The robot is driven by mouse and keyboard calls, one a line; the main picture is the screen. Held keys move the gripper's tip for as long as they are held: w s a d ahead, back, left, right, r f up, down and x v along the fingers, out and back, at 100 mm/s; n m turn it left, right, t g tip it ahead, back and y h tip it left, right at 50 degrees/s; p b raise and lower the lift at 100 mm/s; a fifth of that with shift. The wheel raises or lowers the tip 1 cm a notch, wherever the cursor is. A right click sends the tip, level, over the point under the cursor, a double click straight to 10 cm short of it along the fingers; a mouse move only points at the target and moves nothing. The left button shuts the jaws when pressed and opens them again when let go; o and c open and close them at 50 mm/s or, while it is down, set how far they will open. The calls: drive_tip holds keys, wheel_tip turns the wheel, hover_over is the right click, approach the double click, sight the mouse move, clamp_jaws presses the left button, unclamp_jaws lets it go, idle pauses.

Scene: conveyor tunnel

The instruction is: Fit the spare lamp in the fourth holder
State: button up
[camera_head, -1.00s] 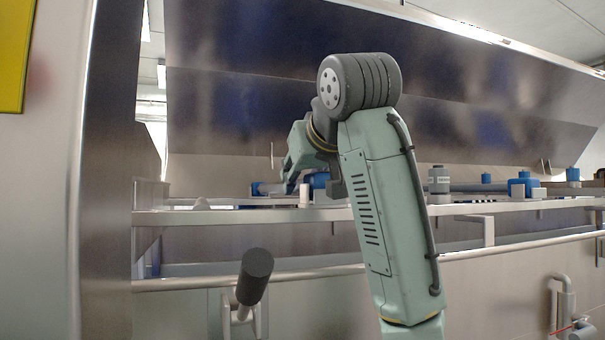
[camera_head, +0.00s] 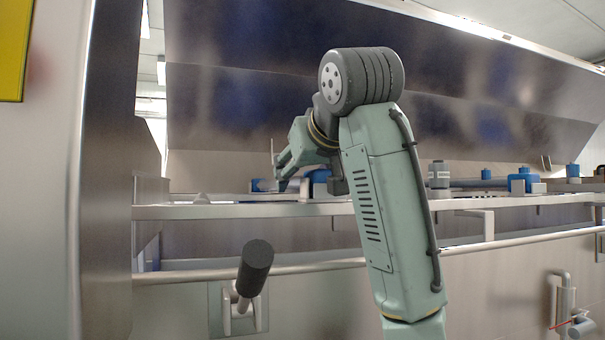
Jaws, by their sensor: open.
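My gripper (camera_head: 283,170) is open at the end of the pale green arm, just above the shelf left of centre. Its fingers point left and down, and I see nothing between them. A blue part (camera_head: 318,182) shows behind and to the right of the fingers, partly hidden by the wrist. Another low blue part (camera_head: 262,185) lies just below and left of the fingertips. I cannot tell which part is the spare lamp or which is the fourth holder; they are small and partly hidden by my arm.
A long metal shelf (camera_head: 230,212) runs across, with a rail (camera_head: 320,267) below it. A grey canister (camera_head: 438,175) and blue fittings (camera_head: 522,183) stand to the right. A black-handled lever (camera_head: 256,266) juts out front left. A tall metal post (camera_head: 108,150) bounds the left.

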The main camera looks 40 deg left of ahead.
wheel_tip(320, 180, up, 4)
hover_over(324, 183)
drive_tip(key=shift+s+d, duration=0.15)
drive_tip(key=shift+s, duration=0.05)
drive_tip(key=shift+s+d+r, duration=0.15)
drive_tip(key=shift+s+d, duration=0.15)
drive_tip(key=shift+d, duration=0.05)
idle(0.4)
